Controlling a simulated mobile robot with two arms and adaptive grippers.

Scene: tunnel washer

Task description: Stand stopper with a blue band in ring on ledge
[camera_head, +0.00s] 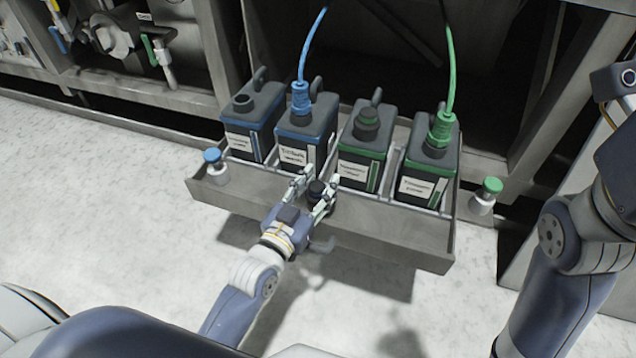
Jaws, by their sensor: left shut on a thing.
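My left gripper (313,187) is shut on a dark, round stopper (316,190) at the front of a grey metal tray, just before the middle canisters. I cannot make out a blue band on the stopper at this size. The tray's front wall (390,238) forms the ledge beneath the gripper. A ring under or around the stopper cannot be made out, as the fingers cover that spot. The leftmost canister (262,142), with blue trim, has a dark uncovered neck. My right arm is at the right edge, its gripper out of view.
A blue-hosed canister (307,125) and two green-trimmed ones, a capped one (362,147) and a hosed one (430,160), fill the tray. A blue-topped white piece (213,160) stands at the left end, a green-topped one (487,193) beyond the right. Floor in front is clear.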

